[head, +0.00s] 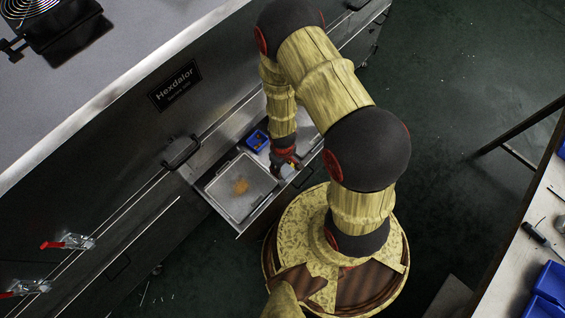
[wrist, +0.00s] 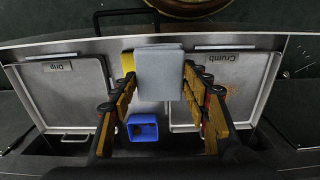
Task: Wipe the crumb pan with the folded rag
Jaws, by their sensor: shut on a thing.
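The crumb pan (head: 221,186) is a shallow grey metal tray in the open drawer, with an orange-brown patch of crumbs in its middle. In the wrist view the pan labelled Crumb (wrist: 257,100) is on the right, partly covered by a finger. My gripper (wrist: 159,82) is shut on the folded rag (wrist: 160,65), a light grey rectangular pad between the fingertips. In the head view my gripper (head: 285,164) is over the drawer, just right of the crumb pan. The rag appears to be beside the pan, not over its middle; its height is unclear.
A pan labelled Drip (wrist: 62,90) lies left in the wrist view. A small blue bin (wrist: 142,127) and a yellow item (wrist: 128,62) are between the pans. The drawer handle (wrist: 97,22) is at the drawer front. A bench (head: 520,255) stands at right.

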